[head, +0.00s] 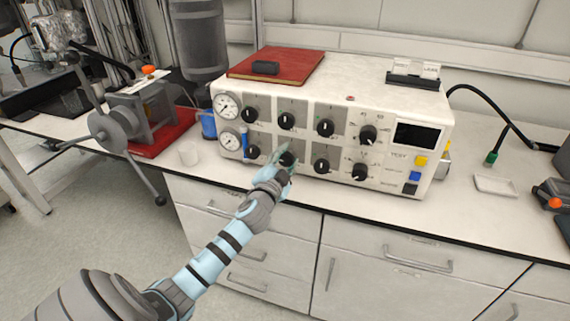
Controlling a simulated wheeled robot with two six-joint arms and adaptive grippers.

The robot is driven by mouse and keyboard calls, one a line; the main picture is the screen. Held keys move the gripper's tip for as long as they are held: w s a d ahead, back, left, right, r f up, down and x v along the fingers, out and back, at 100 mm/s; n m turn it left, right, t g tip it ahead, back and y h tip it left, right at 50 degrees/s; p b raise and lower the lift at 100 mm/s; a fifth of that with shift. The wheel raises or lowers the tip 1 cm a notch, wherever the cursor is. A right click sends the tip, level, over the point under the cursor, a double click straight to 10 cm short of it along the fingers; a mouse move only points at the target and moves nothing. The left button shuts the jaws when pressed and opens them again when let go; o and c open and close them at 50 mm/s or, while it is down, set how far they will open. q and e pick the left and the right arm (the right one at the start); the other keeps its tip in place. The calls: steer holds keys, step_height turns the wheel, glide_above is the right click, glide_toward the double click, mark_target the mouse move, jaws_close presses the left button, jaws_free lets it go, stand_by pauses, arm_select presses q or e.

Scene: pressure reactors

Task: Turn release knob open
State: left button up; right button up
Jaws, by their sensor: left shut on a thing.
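A white control box (390,110) stands on the bench, with two rows of black knobs on its front. My left gripper (285,160) is at the second knob from the left in the lower row and is shut on that knob (288,158), which it partly covers. The panel labels are too small to read, so I cannot tell which knob is the release one. The lower-row knobs on either side, one on the left (253,152) and one on the right (321,166), are free. My right gripper is not in view.
Two gauges (228,106) sit at the box's left end. A red book (290,62) and a small label stand (413,78) lie on top. A small white tray (495,185) is at the right.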

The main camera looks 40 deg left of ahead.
arm_select(q)
steer(key=n+b, duration=0.1)
steer(key=n, duration=0.2)
steer(key=shift+w+r+b, duration=0.1)
steer(key=shift+r+b, duration=0.05)
steer(key=shift+b, duration=0.25)
steer(key=shift+r+n+b, duration=0.1)
steer(key=shift+n+b, duration=0.55)
steer(key=shift+n, duration=1.05)
steer(key=o, duration=1.2)
